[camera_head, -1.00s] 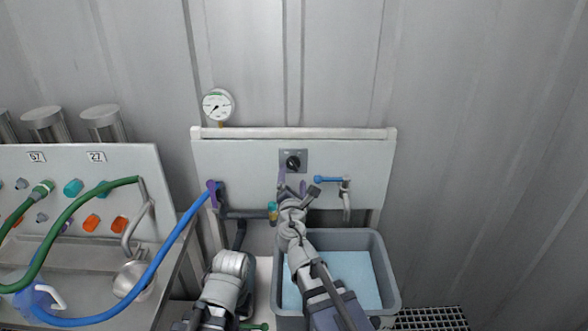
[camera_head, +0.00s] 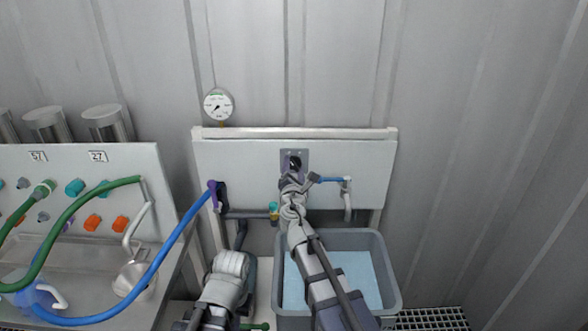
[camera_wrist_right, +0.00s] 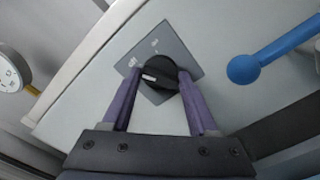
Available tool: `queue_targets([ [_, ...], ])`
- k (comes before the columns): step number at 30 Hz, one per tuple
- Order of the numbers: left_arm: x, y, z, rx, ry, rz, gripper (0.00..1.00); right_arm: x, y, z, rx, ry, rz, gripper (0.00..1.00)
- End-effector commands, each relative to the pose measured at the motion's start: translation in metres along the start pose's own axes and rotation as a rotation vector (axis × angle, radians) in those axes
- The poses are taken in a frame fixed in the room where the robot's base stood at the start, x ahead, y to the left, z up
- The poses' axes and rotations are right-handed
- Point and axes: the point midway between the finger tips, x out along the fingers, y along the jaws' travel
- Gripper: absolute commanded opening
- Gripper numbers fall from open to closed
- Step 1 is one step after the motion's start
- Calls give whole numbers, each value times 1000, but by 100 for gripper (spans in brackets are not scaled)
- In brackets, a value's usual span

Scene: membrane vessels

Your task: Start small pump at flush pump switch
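The flush pump switch is a black rotary knob (camera_wrist_right: 154,74) with a white mark, on a grey square plate (camera_wrist_right: 182,55) fixed to a white panel. In the head view the knob (camera_head: 293,162) is partly covered by my right gripper (camera_head: 292,168). In the right wrist view my right gripper's purple fingers (camera_wrist_right: 153,90) are open, one on each side of the knob. I cannot tell whether they touch it.
A blue-handled tap (camera_head: 330,179) is close to the right of my right gripper. A grey tub (camera_head: 388,275) with pale blue liquid stands below. A pressure gauge (camera_head: 218,105) is above the panel's left end. A blue hose (camera_head: 165,255) runs at left.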

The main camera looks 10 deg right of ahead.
Motion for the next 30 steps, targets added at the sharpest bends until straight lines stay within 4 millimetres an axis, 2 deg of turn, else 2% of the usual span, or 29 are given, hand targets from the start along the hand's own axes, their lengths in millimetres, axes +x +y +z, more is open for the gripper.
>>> queue_targets([
  [2,0,0,0,0,0,0,0,0,-1,0,0,-1,-1,42],
  [12,0,0,0,0,0,0,0,0,-1,0,1,-2,-2,4],
  [22,0,0,0,0,0,0,0,0,-1,1,59,-2,-3,4],
  [30,0,0,0,0,0,0,0,-1,-1,1,258,-3,-3,4],
])
